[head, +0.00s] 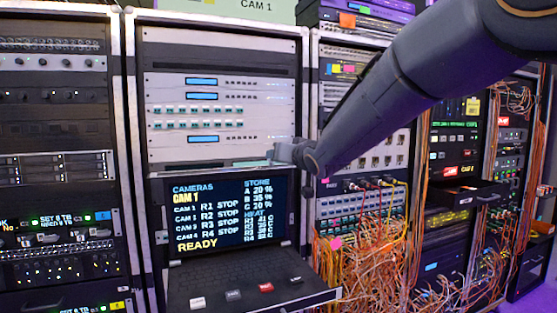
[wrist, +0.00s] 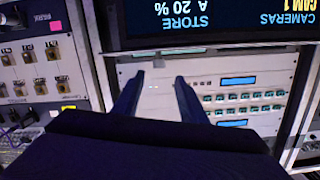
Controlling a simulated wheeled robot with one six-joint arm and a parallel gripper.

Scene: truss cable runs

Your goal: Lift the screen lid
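The screen lid (head: 229,245) stands raised, nearly upright, at the back of a pull-out keyboard tray (head: 215,288). Its display is lit with "CAMERAS", "CAM 1" and "READY". A pale green strip (head: 245,163) lies along its top edge. My gripper (head: 278,153) is at the upper right of the lid, close to its top edge. In the wrist view, which is upside down, the lid's screen (wrist: 225,22) fills the top. The two fingers of my gripper (wrist: 158,85) are apart with the rack panel showing between them. Whether a finger touches the lid cannot be told.
A grey panel with switches and blue displays (head: 205,110) is behind and above the lid. Loose orange cables (head: 370,255) hang at the right, beside the tray. An open drawer (head: 478,194) sticks out farther right. Another rack (head: 60,150) stands at the left.

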